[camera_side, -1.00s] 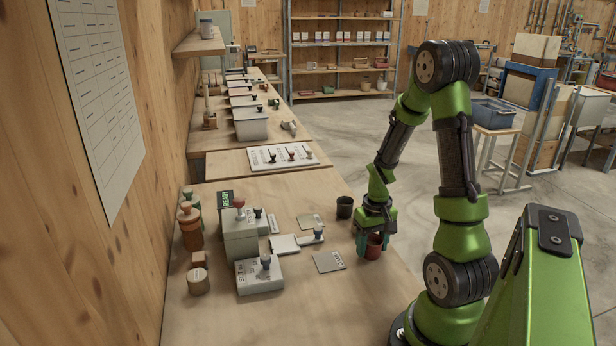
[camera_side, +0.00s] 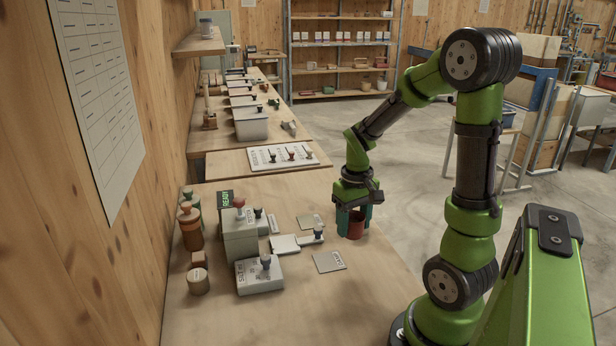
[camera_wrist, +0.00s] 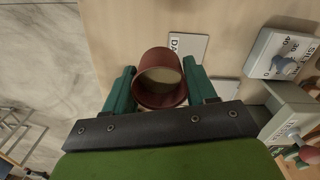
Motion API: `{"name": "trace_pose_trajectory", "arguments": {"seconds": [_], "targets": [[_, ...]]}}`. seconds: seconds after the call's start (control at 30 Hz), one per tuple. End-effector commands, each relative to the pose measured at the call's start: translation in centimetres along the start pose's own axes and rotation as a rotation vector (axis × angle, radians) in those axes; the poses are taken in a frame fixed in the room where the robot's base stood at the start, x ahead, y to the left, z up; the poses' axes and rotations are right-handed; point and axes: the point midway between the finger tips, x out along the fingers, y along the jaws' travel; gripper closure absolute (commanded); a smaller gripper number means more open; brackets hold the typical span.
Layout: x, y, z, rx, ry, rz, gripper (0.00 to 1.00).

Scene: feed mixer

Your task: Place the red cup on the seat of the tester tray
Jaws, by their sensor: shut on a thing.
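The red cup (camera_side: 356,229) is between the green fingers of my gripper (camera_side: 354,218), which is shut on it. In the wrist view the cup (camera_wrist: 147,94) sits upright between both fingers, with a pale surface showing inside. In the side view my gripper is over the right part of the bench. The tester is the grey-green box (camera_side: 240,243) with a READY display. Its pale tray (camera_side: 284,244) appears to lie flat just right of the box, left of the cup, with a dark-knobbed handle (camera_side: 318,233) beside it. Nothing stands on the tray.
A card (camera_side: 329,262) lies in front of the tray and another card (camera_side: 310,221) behind it. A white knobbed box (camera_side: 260,276) stands in front of the tester. Brown jars (camera_side: 190,228) stand at the left. The bench's front is clear.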

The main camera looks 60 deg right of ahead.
Motion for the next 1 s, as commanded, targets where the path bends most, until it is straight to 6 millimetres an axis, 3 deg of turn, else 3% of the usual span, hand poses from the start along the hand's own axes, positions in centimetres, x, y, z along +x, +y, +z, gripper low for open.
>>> {"name": "trace_pose_trajectory", "arguments": {"seconds": [0.1, 0.23, 0.5, 0.67, 1.0], "targets": [[1.1, -4.0, 0.7, -0.020, -0.008, 0.003, 0.74], [2.2, -7.2, 1.7, 0.037, -0.004, 0.006, 0.74], [2.8, -7.9, 1.4, 0.233, 0.020, 0.000, 0.74], [3.1, -8.6, -1.6, 0.248, 0.019, 0.001, 0.74], [3.8, -10.6, -10.3, 0.245, 0.020, 0.000, 0.74]]}}
